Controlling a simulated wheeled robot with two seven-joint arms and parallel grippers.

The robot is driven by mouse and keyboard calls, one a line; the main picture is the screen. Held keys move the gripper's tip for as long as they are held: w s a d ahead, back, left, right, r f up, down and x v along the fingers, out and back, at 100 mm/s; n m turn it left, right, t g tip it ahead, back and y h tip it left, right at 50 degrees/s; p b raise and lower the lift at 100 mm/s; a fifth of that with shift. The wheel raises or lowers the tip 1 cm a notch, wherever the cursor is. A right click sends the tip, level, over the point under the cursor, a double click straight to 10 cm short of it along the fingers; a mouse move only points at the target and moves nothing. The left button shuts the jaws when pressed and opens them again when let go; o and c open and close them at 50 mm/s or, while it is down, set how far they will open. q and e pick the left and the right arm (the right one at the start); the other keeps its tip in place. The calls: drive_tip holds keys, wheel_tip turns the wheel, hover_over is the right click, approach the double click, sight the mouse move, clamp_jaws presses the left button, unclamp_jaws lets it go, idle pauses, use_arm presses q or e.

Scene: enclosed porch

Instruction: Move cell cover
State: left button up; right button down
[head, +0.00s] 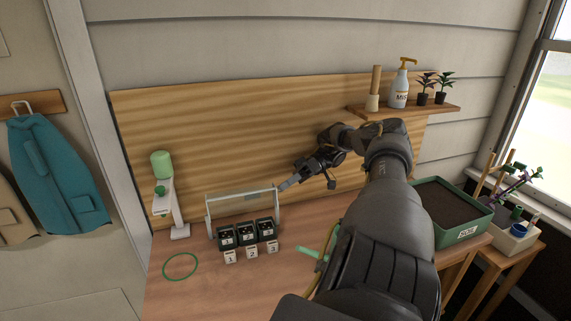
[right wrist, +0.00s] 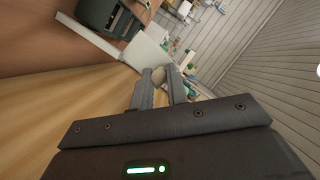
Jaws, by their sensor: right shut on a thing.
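The clear cell cover (head: 232,199) is a see-through panel in a pale frame, standing raised over a row of black cells (head: 247,234). The cells hold small dark items and stand behind tags marked 1, 2 and 3. My right gripper (head: 286,186) is at the cover's upper right end, its fingers closed there. In the right wrist view the fingers (right wrist: 160,88) are nearly together, with a small pale piece (right wrist: 158,74) between their tips. Exactly how they grip the cover is hard to see. My left gripper is not in view.
A white stand with a green-topped container (head: 161,165) is left of the cells, and a green ring (head: 180,266) lies on the wooden bench. A soil tray (head: 452,208) sits right, partly behind my arm. A shelf (head: 430,109) holds a bottle and plants.

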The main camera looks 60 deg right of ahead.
drive_tip(key=c, duration=1.4)
unclamp_jaws()
drive_tip(key=shift+d, duration=0.1)
drive_tip(key=shift+o, duration=0.2)
